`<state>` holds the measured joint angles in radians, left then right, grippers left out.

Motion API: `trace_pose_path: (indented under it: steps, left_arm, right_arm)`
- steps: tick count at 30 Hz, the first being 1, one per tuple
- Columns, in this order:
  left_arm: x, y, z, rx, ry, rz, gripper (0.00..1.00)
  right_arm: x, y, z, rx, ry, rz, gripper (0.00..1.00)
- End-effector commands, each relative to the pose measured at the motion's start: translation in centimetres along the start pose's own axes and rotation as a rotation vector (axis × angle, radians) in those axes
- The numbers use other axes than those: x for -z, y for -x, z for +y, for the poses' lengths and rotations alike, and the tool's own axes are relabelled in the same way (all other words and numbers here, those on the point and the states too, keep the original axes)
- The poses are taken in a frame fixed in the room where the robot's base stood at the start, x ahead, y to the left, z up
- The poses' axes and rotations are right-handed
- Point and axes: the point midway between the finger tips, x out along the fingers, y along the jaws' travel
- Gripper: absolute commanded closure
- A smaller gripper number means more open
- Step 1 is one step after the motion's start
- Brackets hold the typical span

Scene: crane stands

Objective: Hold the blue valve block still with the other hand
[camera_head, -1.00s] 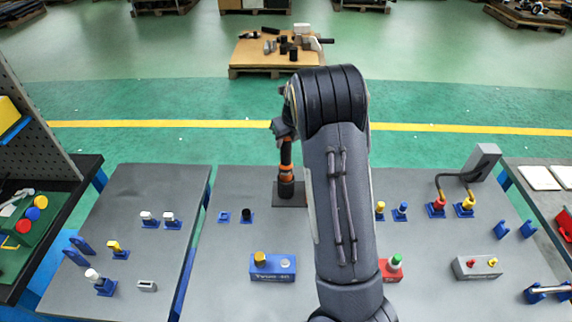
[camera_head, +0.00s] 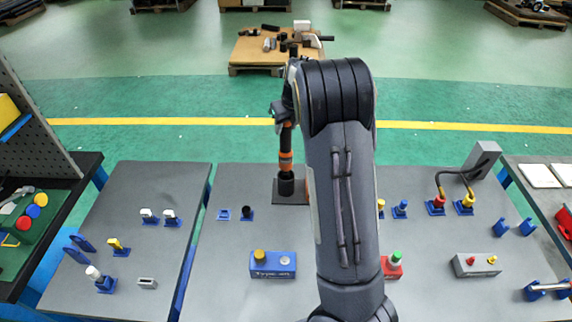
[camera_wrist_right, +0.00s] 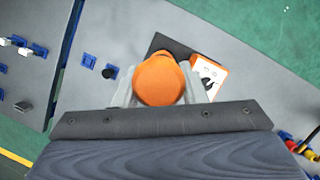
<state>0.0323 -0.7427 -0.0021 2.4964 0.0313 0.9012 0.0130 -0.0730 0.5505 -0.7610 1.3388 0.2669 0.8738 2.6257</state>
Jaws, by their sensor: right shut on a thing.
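My right gripper (camera_head: 284,112) is up at the far side of the table, well away from the block. In the right wrist view my right gripper (camera_wrist_right: 160,88) is shut on an orange round-topped tool (camera_wrist_right: 159,80). In the head view this orange and black tool (camera_head: 286,158) stands upright over a dark plate (camera_head: 300,197); whether it touches the plate is unclear. My left gripper is out of view.
My right arm hides the middle of the table. A red block with a green knob (camera_head: 393,265) stands right of it. A grey box with two small knobs (camera_head: 476,265) and blue fittings lie farther right. Bare table surrounds the blue block.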

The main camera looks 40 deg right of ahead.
Motion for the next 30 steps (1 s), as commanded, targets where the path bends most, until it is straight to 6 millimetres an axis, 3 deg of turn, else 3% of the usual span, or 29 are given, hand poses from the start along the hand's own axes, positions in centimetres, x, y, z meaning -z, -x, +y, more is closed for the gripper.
trace_pose_path:
  steps: [30]
  left_arm:
    - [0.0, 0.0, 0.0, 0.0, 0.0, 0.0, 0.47]
  right_arm:
    - [-1.6, 4.1, -0.1, 0.001, -0.001, -0.005, 1.0]
